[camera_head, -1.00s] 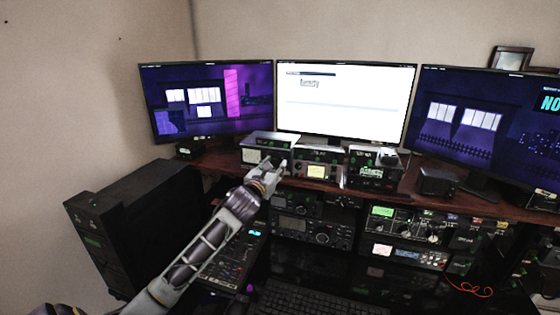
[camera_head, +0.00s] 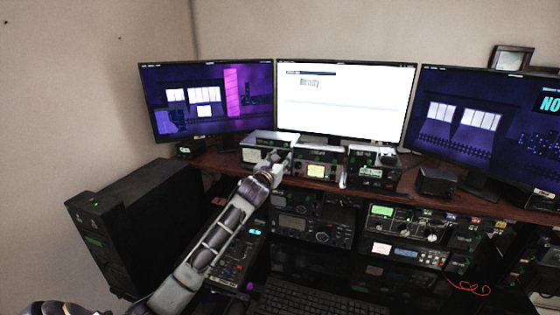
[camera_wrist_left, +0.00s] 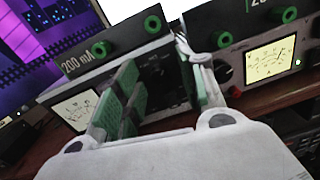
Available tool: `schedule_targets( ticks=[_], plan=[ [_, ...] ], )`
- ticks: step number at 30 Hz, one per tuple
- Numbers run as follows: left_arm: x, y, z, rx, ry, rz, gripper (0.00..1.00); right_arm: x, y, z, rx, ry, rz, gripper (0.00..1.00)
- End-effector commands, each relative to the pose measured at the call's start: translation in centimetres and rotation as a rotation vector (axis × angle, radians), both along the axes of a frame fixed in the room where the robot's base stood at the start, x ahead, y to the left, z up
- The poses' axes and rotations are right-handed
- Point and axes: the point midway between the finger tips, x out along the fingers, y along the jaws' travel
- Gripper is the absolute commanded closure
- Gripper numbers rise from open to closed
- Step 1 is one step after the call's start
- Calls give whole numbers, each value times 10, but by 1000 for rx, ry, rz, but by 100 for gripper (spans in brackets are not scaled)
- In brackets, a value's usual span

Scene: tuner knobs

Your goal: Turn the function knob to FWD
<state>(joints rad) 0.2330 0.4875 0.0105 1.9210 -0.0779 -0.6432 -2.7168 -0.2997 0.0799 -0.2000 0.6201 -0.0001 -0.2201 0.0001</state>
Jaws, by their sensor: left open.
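The left tuner box (camera_head: 262,139), with a grey top and a lit meter, stands on the shelf below the monitors. In the left wrist view the box (camera_wrist_left: 80,65) shows a "200 mA" label and green ring terminals. My left gripper (camera_head: 277,158) is at the right part of its front. In the wrist view the gripper (camera_wrist_left: 160,92) is open, its green-padded fingers on either side of the dark front panel. Dark shapes show between the fingers, but I cannot tell a knob's pointer or read FWD. My right gripper is not in view.
A middle box (camera_head: 317,171) with a lit meter stands close on the right, and another box (camera_head: 372,176) beyond it. Monitors (camera_head: 345,100) stand behind. Radio gear (camera_head: 312,231) sits below the shelf (camera_head: 215,160). A black computer tower (camera_head: 140,225) is at the left.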

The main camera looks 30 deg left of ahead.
Motion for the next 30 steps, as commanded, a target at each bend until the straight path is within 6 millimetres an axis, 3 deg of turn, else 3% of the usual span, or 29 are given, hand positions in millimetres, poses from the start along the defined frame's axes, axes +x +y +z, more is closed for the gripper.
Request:
schedule_targets(
  ticks=[5,15,30],
  plan=[
    [0,0,0,0,0,0,60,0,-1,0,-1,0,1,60],
    [0,0,0,0,0,0,100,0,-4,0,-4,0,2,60],
    [0,1,1,-75,-17,2,100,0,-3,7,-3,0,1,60]
  ],
)
